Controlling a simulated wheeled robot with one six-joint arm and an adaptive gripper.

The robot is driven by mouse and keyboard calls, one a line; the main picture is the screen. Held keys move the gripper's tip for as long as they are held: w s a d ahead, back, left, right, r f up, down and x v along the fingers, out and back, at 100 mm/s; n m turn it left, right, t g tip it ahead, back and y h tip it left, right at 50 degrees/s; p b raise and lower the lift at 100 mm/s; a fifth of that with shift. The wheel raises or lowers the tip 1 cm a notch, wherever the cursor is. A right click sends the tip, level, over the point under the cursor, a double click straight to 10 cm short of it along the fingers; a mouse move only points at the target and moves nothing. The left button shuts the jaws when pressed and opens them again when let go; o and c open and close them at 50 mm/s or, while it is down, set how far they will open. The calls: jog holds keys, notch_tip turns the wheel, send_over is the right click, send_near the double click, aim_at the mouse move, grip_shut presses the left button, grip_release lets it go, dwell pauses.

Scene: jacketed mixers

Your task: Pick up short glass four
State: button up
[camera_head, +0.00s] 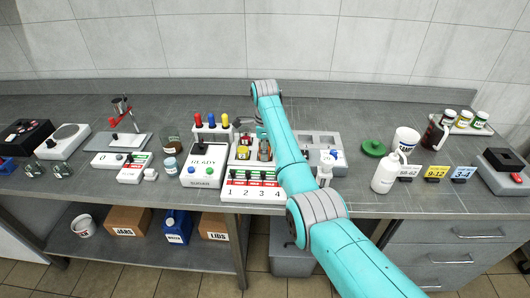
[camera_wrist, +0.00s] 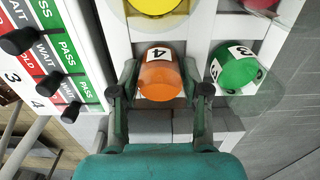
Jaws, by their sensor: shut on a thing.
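Short glass four (camera_wrist: 160,78) shows in the wrist view as an orange cylinder with a white label reading 4, seen from above. My gripper (camera_wrist: 159,92) has one finger on each side of it and is shut on it. It is at the rack's white frame, and I cannot tell whether its base is lifted. In the head view my arm hides much of the area around my gripper (camera_head: 261,128).
A green labelled glass (camera_wrist: 237,68) stands close to the right finger, and a yellow one (camera_wrist: 153,4) lies beyond. A switch panel (camera_wrist: 62,62) with HOLD, WAIT and PASS marks is at left. A white squeeze bottle (camera_head: 385,175) stands right of my arm.

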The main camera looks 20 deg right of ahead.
jog(key=shift+r, duration=0.15)
notch_tip(320, 180, up, 10)
dwell(0.3)
